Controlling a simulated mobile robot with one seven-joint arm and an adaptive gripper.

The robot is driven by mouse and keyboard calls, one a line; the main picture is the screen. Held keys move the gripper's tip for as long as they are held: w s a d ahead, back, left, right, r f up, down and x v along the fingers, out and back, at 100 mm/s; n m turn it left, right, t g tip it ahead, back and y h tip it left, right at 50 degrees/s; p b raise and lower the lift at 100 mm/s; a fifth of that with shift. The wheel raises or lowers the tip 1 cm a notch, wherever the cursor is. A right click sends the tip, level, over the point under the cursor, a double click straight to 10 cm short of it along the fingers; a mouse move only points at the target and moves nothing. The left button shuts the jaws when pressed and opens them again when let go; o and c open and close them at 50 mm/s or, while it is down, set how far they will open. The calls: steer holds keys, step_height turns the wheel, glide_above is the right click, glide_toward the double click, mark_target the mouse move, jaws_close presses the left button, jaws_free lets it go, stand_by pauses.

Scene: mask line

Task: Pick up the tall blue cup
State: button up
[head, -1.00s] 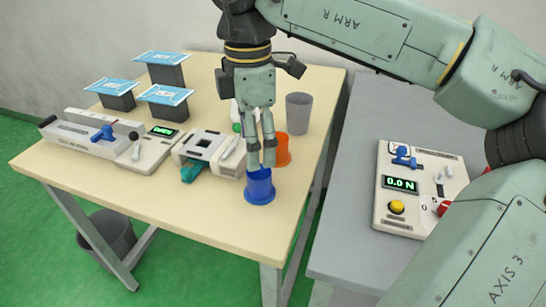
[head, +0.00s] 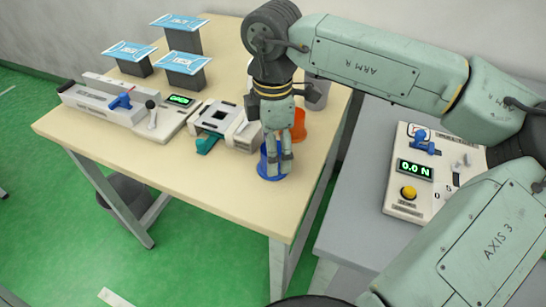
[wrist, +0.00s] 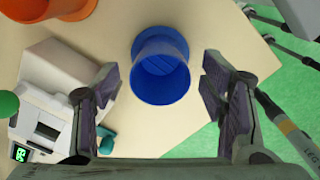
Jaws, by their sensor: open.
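The blue cup (head: 266,169) stands upright near the front right corner of the wooden table. The wrist view looks down into its open mouth; the cup (wrist: 162,80) lies between and just ahead of my two fingers. My gripper (head: 279,162) is open and empty and points down at the cup. In the head view its fingers hide part of the cup. In the wrist view the fingers of my gripper (wrist: 158,88) stand apart, one on each side of the cup, with gaps showing. How far the fingertips reach down beside the cup is hard to tell.
An orange cup (head: 299,126) stands close behind the blue cup, and a grey cup (head: 317,95) farther back. A white device (head: 218,122) with a teal part sits to the left. A control panel (head: 412,170) reading 0.0 N is on the grey table at right. The front tabletop is clear.

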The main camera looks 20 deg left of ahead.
steer(key=shift+f, duration=0.4)
steer(key=shift+c, duration=0.2)
steer(key=c, duration=1.2)
steer(key=shift+r, duration=0.1)
